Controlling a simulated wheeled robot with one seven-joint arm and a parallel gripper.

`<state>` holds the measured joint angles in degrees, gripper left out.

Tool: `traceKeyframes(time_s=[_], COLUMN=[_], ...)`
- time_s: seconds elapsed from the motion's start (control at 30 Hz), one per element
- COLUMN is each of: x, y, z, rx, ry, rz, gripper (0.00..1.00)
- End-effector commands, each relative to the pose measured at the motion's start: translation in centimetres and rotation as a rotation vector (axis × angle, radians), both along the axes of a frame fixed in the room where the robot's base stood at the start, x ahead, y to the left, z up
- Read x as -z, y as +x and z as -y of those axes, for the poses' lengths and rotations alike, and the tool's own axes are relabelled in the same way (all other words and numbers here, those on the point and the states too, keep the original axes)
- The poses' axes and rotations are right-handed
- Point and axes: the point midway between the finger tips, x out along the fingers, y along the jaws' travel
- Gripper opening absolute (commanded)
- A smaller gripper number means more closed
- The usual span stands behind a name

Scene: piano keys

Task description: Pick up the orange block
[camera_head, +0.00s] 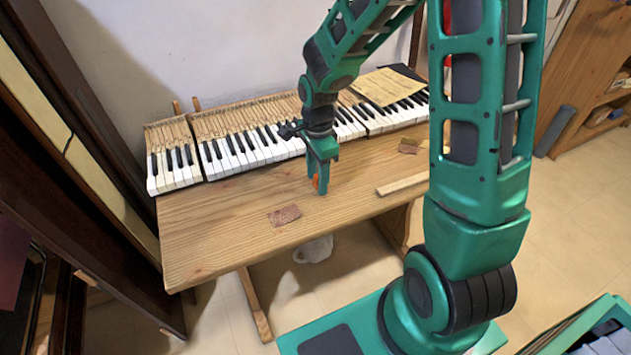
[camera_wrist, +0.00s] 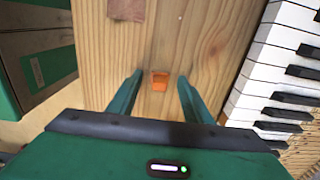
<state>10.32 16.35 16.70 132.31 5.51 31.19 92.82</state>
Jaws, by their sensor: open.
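The orange block (camera_wrist: 160,82) sits on the wooden table, between the two fingers of my gripper in the wrist view. In the head view only a small part of the orange block (camera_head: 316,182) shows beside the fingers. My gripper (camera_wrist: 157,90) is open, with one green finger on each side of the block and a gap to it on both sides. In the head view my gripper (camera_head: 319,185) points down at the table. I cannot tell how far the fingertips are above the tabletop.
The wooden table (camera_head: 225,215) carries piano keys (camera_head: 235,152) along its back. A reddish-brown patch (camera_head: 284,215) lies at the front left. A wooden strip (camera_head: 402,184) and a small brown piece (camera_head: 409,146) lie to the right. The tabletop around the block is mostly clear.

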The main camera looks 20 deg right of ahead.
Motion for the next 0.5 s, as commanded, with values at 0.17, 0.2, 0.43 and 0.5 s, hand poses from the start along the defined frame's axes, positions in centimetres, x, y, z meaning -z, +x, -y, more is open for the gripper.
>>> traceKeyframes(time_s=[0.17,0.2,0.43,0.5], x=[-0.03,-0.03,-0.05,-0.11], y=[0.02,0.02,0.03,0.04], z=[0.00,0.00,0.00,0.00], rx=[0.000,0.000,0.000,0.000], ry=[0.000,0.000,0.000,0.000], rz=[0.000,0.000,0.001,0.001], gripper=[0.12,0.05,0.05,0.05])
